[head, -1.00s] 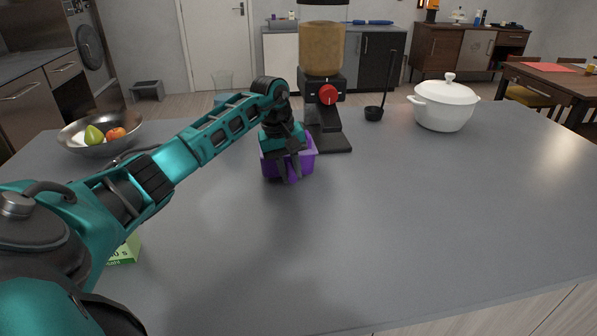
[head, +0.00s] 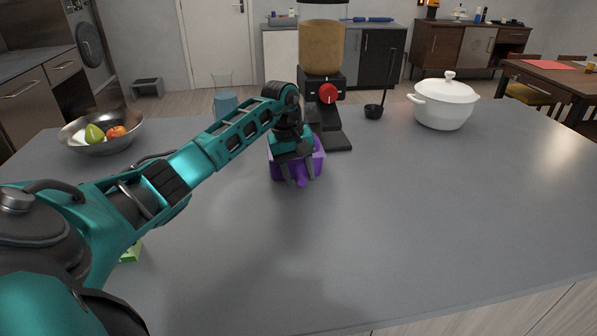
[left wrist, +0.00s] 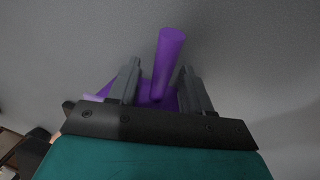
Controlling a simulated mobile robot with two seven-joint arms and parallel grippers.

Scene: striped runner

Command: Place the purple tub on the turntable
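The purple tub (head: 319,161) is near the middle of the counter, in front of the dispenser's foot. My left gripper (head: 301,176) comes over it from above and hides much of it. Its fingers straddle a purple handle that points toward me. In the left wrist view, the tub's handle (left wrist: 169,58) stands between the two fingers (left wrist: 160,85) with narrow gaps beside it. The tub moves along with the gripper, so I take it as held. Whether it touches the counter I cannot tell. I see no turntable. My right gripper is out of view.
A dispenser with a red knob (head: 327,93) stands close behind the tub. A ladle (head: 374,111) and a white pot (head: 445,105) are to the right, a fruit bowl (head: 103,145) left. A green box (head: 131,252) is mostly hidden by my arm. The front right counter is clear.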

